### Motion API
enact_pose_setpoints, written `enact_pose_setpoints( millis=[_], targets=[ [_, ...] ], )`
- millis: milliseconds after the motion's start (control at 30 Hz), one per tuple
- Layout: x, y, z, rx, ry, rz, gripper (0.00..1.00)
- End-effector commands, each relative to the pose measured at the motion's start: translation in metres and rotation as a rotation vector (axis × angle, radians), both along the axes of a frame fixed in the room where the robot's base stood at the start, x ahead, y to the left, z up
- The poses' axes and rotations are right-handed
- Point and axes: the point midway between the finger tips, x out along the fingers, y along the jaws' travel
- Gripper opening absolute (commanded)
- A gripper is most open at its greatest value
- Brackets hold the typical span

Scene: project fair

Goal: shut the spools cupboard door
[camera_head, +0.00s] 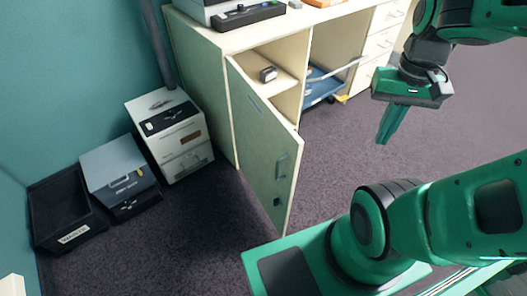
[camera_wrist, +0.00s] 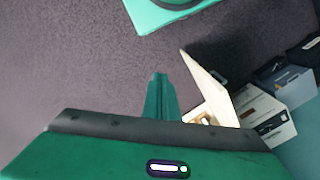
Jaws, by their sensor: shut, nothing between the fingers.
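The cupboard door (camera_head: 262,150) is pale green with a cream edge and stands open, swung out from a cream cabinet under the counter.
A blue cart (camera_head: 318,88) is under the counter (camera_head: 285,25). Carpet (camera_head: 340,150) is clear between door and gripper.

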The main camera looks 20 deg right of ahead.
Motion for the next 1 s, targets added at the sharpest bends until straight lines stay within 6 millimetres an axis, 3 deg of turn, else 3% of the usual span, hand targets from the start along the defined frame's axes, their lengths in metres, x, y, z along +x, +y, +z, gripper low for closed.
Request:
enact_pose_setpoints(
  millis=[300,367,467,767,1000],
  targets=[
    [0.0,0.0,0.0,0.0,0.0,-0.002,0.0],
    [-0.009,0.001,0.005,-0.001,-0.011,-0.009,0.0],
    [0.001,0.003,0.005,-0.009,0.003,-0.057,0.0],
    [0.086,0.038,-0.008,-0.104,0.081,-0.428,0.0],
    [0.154,0.1,-0.038,-0.227,0.08,-0.771,0.0]
  ],
)
